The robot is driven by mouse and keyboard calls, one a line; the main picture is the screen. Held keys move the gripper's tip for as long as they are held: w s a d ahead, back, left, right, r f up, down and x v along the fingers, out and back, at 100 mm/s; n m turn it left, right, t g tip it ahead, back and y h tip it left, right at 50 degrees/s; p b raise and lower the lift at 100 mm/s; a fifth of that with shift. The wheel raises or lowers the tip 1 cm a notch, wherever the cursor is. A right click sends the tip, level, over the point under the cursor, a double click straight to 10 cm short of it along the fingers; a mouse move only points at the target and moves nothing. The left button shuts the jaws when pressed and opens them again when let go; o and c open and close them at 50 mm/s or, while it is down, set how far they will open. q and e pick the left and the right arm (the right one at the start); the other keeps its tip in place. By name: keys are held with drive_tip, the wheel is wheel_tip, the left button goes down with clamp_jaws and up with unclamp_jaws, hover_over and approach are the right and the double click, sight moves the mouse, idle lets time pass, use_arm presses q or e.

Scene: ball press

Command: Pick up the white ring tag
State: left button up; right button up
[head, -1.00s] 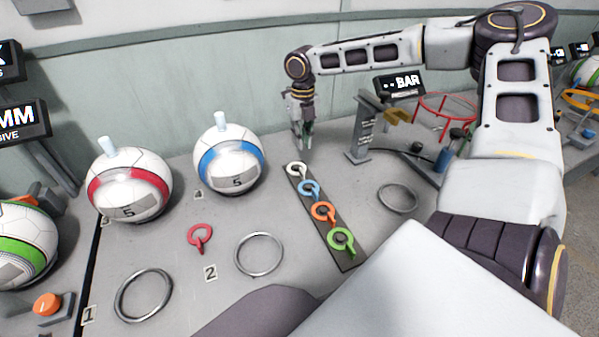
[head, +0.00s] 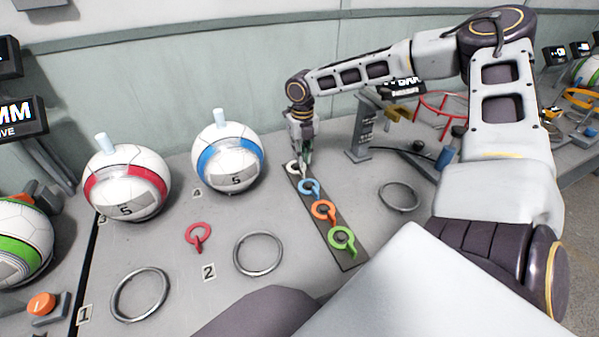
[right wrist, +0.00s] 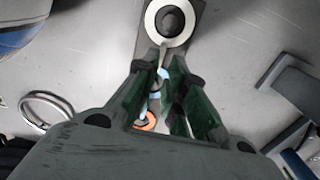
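The white ring tag (head: 293,168) lies at the far end of a dark strip (head: 338,252) on the table, partly hidden by my right gripper. In the right wrist view the white ring tag (right wrist: 151,22) lies just beyond the fingertips, its narrow tail pointing back between them. My right gripper (head: 304,165) is low over that end of the strip. In the right wrist view the right gripper (right wrist: 165,58) has its two green fingers apart, one each side of the tail, with a narrow gap; contact cannot be told. My left gripper is not in view.
Blue (head: 309,188), orange (head: 324,210) and green (head: 342,240) ring tags lie along the strip. A red tag (head: 198,236) and metal rings (head: 258,253) lie left of it. Balls (head: 228,155) stand at the back left. A grey post (head: 361,135) stands right of the gripper.

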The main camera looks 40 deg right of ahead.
sight(302, 169)
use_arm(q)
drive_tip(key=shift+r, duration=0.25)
use_arm(e)
drive_tip(key=shift+f, duration=0.8)
drive_tip(key=shift+f+b, duration=0.35)
drive_tip(key=shift+f, duration=0.2)
wheel_tip(302, 169, down, 4)
drive_tip(key=shift+w+r+b, duration=0.1)
drive_tip(key=shift+r+b, duration=0.15)
drive_tip(key=shift+b, duration=0.25)
drive_tip(key=shift+f, duration=0.3)
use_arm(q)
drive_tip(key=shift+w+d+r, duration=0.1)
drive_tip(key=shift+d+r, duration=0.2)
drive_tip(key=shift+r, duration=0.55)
